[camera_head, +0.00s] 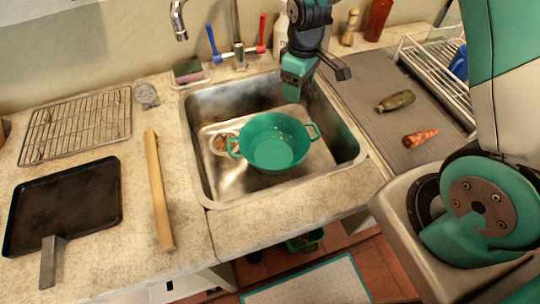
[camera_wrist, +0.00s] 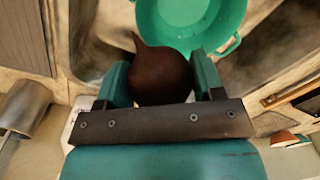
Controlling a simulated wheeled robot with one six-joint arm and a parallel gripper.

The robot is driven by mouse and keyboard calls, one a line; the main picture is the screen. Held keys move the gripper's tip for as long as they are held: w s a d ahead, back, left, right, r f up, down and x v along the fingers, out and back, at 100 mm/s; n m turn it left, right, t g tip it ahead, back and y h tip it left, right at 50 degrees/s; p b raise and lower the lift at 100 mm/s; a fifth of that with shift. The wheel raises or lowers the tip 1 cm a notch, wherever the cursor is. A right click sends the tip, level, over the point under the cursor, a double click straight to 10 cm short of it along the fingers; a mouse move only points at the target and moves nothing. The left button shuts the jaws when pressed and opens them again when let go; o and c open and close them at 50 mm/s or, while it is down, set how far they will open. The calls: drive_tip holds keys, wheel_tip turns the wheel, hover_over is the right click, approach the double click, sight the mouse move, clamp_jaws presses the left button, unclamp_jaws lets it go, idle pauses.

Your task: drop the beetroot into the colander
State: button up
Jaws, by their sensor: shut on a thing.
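The green colander (camera_head: 272,142) with two side handles sits in the metal sink. It also shows at the top of the wrist view (camera_wrist: 195,18). My gripper (camera_wrist: 163,82) is shut on the dark red-brown beetroot (camera_wrist: 160,72), whose pointed root tip faces the colander in the wrist view. In the head view my gripper (camera_head: 292,92) is above the sink, at the colander's far side. The beetroot cannot be made out in the head view.
A faucet (camera_head: 178,20) stands behind. A wire rack (camera_head: 78,125), black pan (camera_head: 65,203) and wooden stick (camera_head: 158,190) lie left.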

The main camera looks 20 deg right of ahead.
drive_tip(key=s+a+f+n+b, duration=0.1)
drive_tip(key=a+f+n+b, duration=0.3)
drive_tip(key=f+n+b, duration=0.3)
wheel_tip(320, 180, down, 3)
drive_tip(key=b, duration=0.4)
drive_tip(key=shift+s+a+n+b, duration=0.15)
drive_tip(key=shift+a+n+b, duration=0.15)
drive_tip(key=shift+a+n, duration=0.1)
drive_tip(key=o, duration=1)
drive_tip(key=shift+o, duration=0.2)
wheel_tip(320, 180, up, 18)
drive_tip(key=p, duration=0.1)
drive_tip(key=shift+w+f, duration=0.25)
drive_tip(key=shift+w, duration=0.1)
drive_tip(key=shift+s+d, duration=0.1)
